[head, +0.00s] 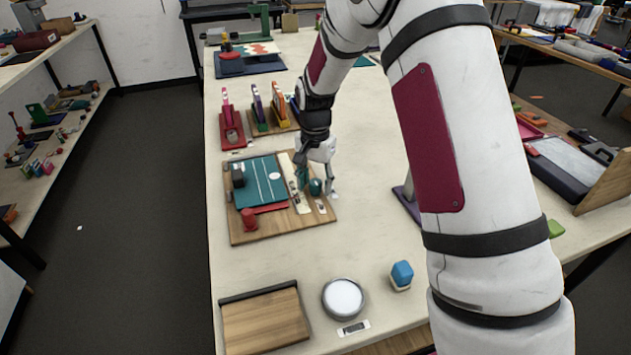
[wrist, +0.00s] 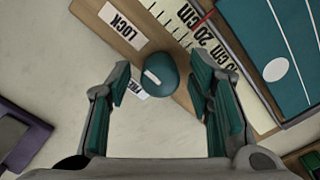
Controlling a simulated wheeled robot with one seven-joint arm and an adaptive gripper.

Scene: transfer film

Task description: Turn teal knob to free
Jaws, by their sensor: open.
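The teal knob (wrist: 160,75) is round with a white mark on its top, and it sits at the edge of the wooden board. In the wrist view a LOCK label (wrist: 122,26) lies to its upper left. A second label (wrist: 139,90), partly hidden by the knob, lies beside it at lower left. My gripper (wrist: 162,92) is open, with one teal-padded finger on each side of the knob and gaps between. The head view shows the knob (head: 316,187) under my gripper (head: 314,186).
The wooden board (head: 262,228) carries a teal cutting mat (head: 262,180), a ruler strip (wrist: 180,14), a red knob (head: 249,218) and a dark block (head: 238,174). Racks of upright tools (head: 258,108) stand behind. A round white dish (head: 343,298) and a blue block (head: 402,273) stand in front.

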